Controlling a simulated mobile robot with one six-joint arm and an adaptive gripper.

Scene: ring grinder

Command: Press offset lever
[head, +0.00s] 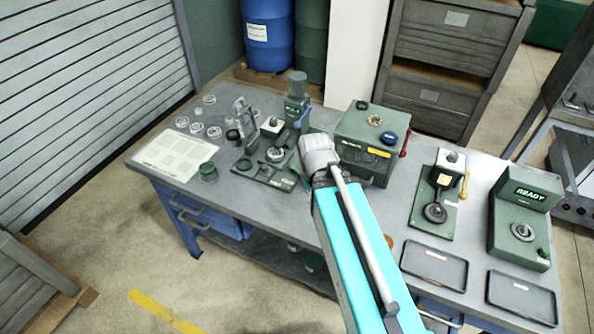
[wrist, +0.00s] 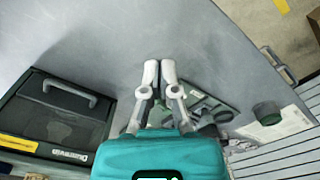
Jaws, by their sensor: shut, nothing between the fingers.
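My gripper (wrist: 160,72) is shut and empty, its two fingertips together over bare grey bench top in the wrist view. In the head view its fingers are hidden by my arm. Three levers show in the head view: a blue one (head: 302,117) on the green press (head: 297,95), a red one (head: 405,141) on the green box (head: 358,130), and a yellow one (head: 464,184) on the small station (head: 438,190). I cannot tell which is the offset lever. In the wrist view the box (wrist: 58,118) is left of my gripper and the press base (wrist: 208,108) is right, both apart from the fingertips.
A green-capped pot (head: 208,171), a white sheet (head: 175,154) and several clear rings (head: 197,128) lie on the left of the bench (head: 262,208). On the right are a READY unit (head: 524,225) and two trays (head: 434,265) (head: 521,295).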

